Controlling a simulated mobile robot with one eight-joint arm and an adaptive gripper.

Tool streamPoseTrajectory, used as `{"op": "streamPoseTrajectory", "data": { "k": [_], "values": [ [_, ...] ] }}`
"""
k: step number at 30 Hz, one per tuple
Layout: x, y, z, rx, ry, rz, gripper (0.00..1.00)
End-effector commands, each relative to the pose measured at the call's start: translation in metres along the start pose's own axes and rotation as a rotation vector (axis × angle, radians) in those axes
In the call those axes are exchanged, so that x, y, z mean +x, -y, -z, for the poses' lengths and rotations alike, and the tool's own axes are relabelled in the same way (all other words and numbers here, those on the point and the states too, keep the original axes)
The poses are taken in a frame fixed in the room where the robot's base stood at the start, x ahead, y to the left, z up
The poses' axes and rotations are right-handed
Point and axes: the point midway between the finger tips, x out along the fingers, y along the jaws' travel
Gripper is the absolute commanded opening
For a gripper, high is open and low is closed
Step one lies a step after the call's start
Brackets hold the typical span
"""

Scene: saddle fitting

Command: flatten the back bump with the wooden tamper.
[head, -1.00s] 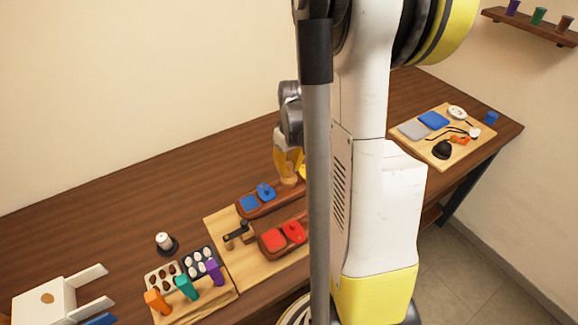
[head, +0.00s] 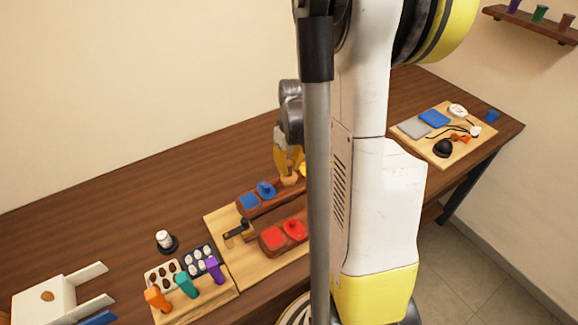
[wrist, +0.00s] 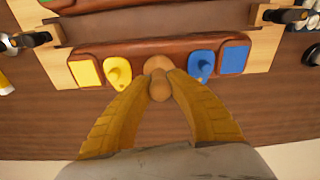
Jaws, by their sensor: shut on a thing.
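My gripper (wrist: 159,82) is shut on the wooden tamper (wrist: 158,88), a pale turned piece with a round knob and a wider disc. In the head view my gripper (head: 290,165) holds the tamper (head: 289,181) upright over the back red-brown bar (head: 285,195). In the wrist view the disc sits at the middle of that bar (wrist: 140,48), between the yellow and blue knobbed pieces. The back bump is not visible; the tamper covers that spot. I cannot tell whether the disc touches the bar.
A blue knobbed piece (head: 266,189) and yellow knobbed piece (wrist: 117,73) flank the tamper closely. A front bar (head: 270,245) bears red pieces (head: 293,230). A black clamp (head: 236,231) stands at the left. The table behind is clear.

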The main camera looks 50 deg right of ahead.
Motion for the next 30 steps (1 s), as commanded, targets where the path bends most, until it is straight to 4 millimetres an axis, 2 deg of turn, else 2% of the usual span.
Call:
{"op": "streamPoseTrajectory", "data": {
  "k": [11, 30],
  "values": [
    [0.0086, -0.0001, -0.0007, 0.0, 0.0, 0.0, 0.0],
    [0.0091, -0.0001, -0.0009, 0.0, 0.0, 0.0, 0.0]
  ]
}}
